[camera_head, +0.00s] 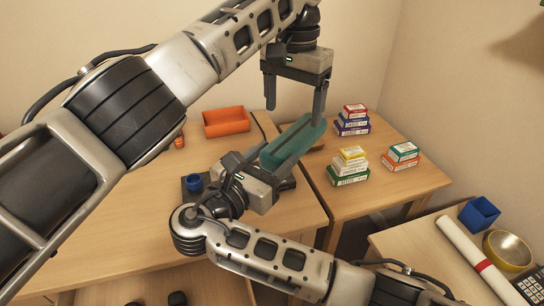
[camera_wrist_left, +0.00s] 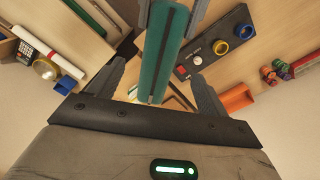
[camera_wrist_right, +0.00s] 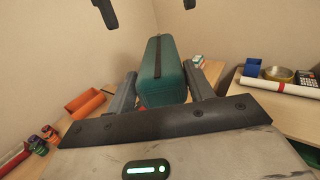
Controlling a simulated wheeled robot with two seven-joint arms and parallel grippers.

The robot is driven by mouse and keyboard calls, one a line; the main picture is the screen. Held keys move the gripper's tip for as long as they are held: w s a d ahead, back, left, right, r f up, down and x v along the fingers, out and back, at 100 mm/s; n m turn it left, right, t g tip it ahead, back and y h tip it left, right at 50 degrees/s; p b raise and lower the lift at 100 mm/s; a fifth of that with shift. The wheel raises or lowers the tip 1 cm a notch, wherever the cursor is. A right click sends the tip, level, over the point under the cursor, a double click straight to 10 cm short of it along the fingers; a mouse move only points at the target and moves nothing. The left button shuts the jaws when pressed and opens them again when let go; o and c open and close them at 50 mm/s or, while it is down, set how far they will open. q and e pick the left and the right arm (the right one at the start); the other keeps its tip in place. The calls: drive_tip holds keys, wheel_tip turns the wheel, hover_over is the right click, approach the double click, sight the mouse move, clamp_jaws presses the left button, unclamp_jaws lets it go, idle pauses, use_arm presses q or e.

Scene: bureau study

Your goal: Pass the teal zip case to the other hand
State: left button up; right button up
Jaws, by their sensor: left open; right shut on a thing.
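The teal zip case (camera_head: 290,146) is held up off the desk in the head view, long and tilted, with a dark zip line along it. My right gripper (camera_head: 277,155) is shut on it from the lower left; the right wrist view shows the case (camera_wrist_right: 161,72) between its fingers. My left gripper (camera_head: 294,112) is above the case, open and empty, fingers pointing down. In the left wrist view the case (camera_wrist_left: 167,50) lies across the gap between the open left fingers, with the right gripper's fingers beside its far end. The left fingertips look apart from the case.
An orange tray (camera_head: 226,122) and a dark panel with a blue ring (camera_head: 193,183) are on the desk. Small stacked boxes (camera_head: 350,165) stand on the right-hand table. A blue cup (camera_head: 479,214), rolled paper (camera_head: 470,256) and brass bowl (camera_head: 507,250) are at the lower right.

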sight(290, 136)
use_arm(q)
drive_tip(key=w+a+f+m+t+h, duration=0.1)
drive_tip(key=w+a+f+t+h, duration=0.2)
drive_tip(key=w+a+f+t, duration=0.5)
drive_tip(key=s+a+f+t, duration=0.1)
drive_tip(key=s+a+f, duration=0.1)
drive_tip(key=f, duration=0.4)
drive_tip(key=s+a+f+n+t, duration=0.1)
drive_tip(key=s+a+f, duration=0.2)
drive_tip(key=a+f, duration=0.2)
drive_tip(key=s+a+f+n+t, duration=0.1)
drive_tip(key=a+f, duration=0.3)
drive_tip(key=f, duration=0.4)
drive_tip(key=shift+s+f, duration=0.15)
drive_tip(key=shift+s, duration=0.5)
drive_tip(key=shift+t, duration=0.3)
drive_tip(key=s, duration=0.1)
drive_tip(key=s+a+f, duration=0.1)
drive_tip(key=s, duration=0.2)
drive_tip(key=shift+a+f, duration=0.15)
drive_tip(key=s+f+n, duration=0.2)
drive_tip(key=s+f, duration=0.1)
drive_tip(key=s, duration=0.8)
drive_tip(key=s+f+n+g, duration=0.1)
drive_tip(key=s+f, duration=0.2)
drive_tip(key=s, duration=0.8)
drive_tip(key=shift+f+n, duration=0.2)
drive_tip(key=shift+n, duration=0.2)
